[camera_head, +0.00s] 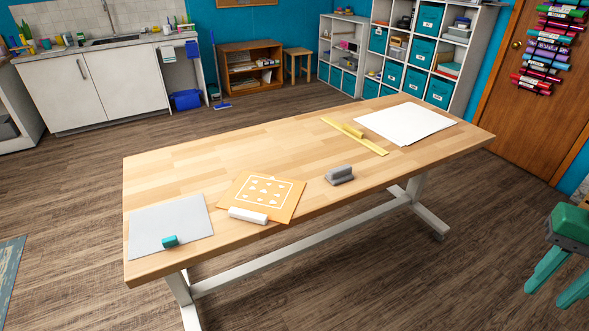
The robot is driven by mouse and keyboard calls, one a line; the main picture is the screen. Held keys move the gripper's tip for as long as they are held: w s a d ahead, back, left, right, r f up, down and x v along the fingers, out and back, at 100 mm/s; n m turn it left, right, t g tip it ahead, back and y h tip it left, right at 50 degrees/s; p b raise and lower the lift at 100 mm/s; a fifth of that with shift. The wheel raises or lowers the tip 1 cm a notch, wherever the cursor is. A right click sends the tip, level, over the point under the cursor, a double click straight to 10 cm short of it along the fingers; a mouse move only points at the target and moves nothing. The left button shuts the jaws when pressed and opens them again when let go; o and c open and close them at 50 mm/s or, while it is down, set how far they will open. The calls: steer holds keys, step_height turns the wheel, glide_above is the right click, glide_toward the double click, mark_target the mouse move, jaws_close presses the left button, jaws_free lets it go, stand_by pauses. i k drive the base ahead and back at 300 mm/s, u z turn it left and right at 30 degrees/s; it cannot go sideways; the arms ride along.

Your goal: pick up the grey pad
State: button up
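A small grey pad (339,174), a block with a raised grip-like top, lies on the wooden table (220,160), near the middle of its front edge. Nothing touches it. My gripper (546,296) is at the right edge of the view, partly cut off, with a green body and two teal fingers. The fingers point down and are apart, with only floor seen between them. It is well to the right of the table and away from the pad.
An orange patterned sheet (285,204) with a white roll (248,216) lies left of the pad. Further left is a grey sheet (145,222) with a teal piece (170,241). A yellow ruler (369,146) and white sheets (405,123) lie behind right. Bare wood surrounds the pad.

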mark_target(341, 174)
steer(key=u, duration=0.05)
steer(key=i, duration=1.3)
steer(key=z, duration=0.65)
